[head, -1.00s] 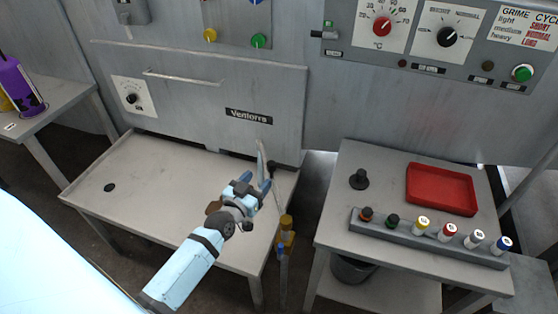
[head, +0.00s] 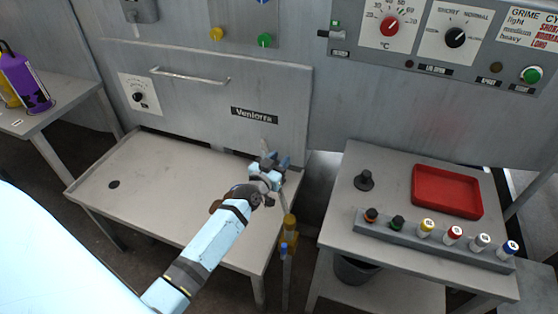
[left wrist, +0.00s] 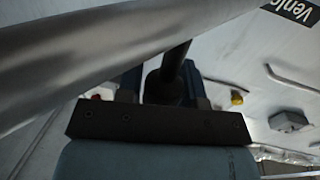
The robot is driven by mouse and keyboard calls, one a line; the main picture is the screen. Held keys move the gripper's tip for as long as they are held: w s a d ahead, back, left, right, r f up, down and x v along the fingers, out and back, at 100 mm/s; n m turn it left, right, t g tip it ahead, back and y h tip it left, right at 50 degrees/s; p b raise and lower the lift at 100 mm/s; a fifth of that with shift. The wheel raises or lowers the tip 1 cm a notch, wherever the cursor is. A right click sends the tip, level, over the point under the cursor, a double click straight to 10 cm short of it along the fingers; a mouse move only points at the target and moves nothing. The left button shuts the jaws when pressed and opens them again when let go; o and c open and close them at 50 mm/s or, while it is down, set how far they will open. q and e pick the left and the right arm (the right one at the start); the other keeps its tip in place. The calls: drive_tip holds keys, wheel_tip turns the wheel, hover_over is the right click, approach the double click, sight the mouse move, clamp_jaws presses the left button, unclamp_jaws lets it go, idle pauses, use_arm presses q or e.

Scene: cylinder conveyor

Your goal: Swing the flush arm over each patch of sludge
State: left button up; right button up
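The flush arm is a thin grey pipe (head: 283,201) on a yellow swivel post (head: 289,224) at the right edge of the steel table (head: 150,160). It crosses the left wrist view as a broad grey tube (left wrist: 110,55). My left gripper (head: 272,166) is at the pipe, over the table's right part. In the left wrist view its fingers (left wrist: 162,88) stand on both sides of the pipe's black handle (left wrist: 175,72) and appear closed on it. A brown patch, apparently sludge (head: 215,206), shows beside my forearm, which partly hides it. My right gripper is out of view.
A drain hole (head: 114,184) is at the table's left. The Ventorra machine front (head: 215,90) rises behind. Right of a gap, a side table holds a red tray (head: 447,191), a black knob (head: 364,180) and a rack (head: 430,240) of several capped bottles. The table's left half is clear.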

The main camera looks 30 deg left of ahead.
use_arm(q)
clamp_jaws()
drive_tip(key=s+a+n+y+p, duration=0.1)
drive_tip(key=p, duration=0.1)
drive_tip(key=s+a+n+y+p, duration=0.1)
drive_tip(key=y+p, duration=0.1)
drive_tip(key=p, duration=0.1)
drive_tip(key=shift+s+a+g+y, duration=0.2)
drive_tip(key=shift+s+g+y, duration=0.1)
drive_tip(key=shift+s, duration=0.05)
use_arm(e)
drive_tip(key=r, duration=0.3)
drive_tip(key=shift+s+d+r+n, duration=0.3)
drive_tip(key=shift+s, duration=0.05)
use_arm(q)
drive_tip(key=shift+o, duration=2.4)
unclamp_jaws()
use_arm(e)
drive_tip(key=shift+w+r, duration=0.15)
use_arm(q)
drive_tip(key=shift+s, duration=0.1)
